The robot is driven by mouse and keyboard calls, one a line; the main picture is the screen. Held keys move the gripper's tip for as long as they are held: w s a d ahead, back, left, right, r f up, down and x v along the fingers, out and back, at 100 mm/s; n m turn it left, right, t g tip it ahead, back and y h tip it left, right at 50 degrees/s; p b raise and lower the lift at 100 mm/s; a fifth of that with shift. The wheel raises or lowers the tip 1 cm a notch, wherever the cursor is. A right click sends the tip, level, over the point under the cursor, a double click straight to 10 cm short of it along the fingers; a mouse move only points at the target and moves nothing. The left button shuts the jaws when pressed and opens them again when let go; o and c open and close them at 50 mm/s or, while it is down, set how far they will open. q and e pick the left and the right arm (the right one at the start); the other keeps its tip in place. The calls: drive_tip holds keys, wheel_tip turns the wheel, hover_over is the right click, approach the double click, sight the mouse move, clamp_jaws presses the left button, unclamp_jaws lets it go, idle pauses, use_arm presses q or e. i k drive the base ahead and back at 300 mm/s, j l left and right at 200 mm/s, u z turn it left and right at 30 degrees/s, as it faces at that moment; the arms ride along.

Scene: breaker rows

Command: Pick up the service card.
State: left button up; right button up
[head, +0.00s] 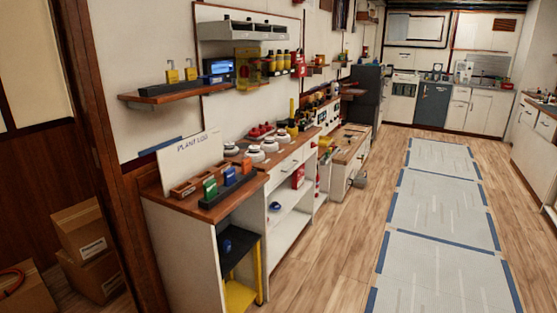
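I cannot pick out a thing that is clearly the service card. A white sign (188,157) with lettering that looks like "PLANT LOG" leans upright at the back of the near wooden counter (158,191). In front of it are a shallow wooden tray (196,184) and a dark rack holding green (210,187), blue (230,176) and orange (246,165) upright pieces. A card lying flat there would be too small to tell. Neither of my grippers is in view.
A wall shelf (160,97) holds two yellow padlocks and a small screen device (218,70). White round items (254,153) stand farther along the counter. Cardboard boxes (83,233) sit at the left. The wooden floor (330,235) beside the counter and the taped pale mats (440,210) are clear.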

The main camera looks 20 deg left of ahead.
sight(246, 164)
drive_tip(key=i+l, duration=0.1)
drive_tip(key=i, duration=1.55)
drive_tip(key=i+u, duration=0.4)
drive_tip(key=i+l+u, duration=0.15)
drive_tip(key=i+u, duration=0.2)
drive_tip(key=i+l+u, duration=0.25)
drive_tip(key=u, duration=0.15)
drive_tip(key=i, duration=0.1)
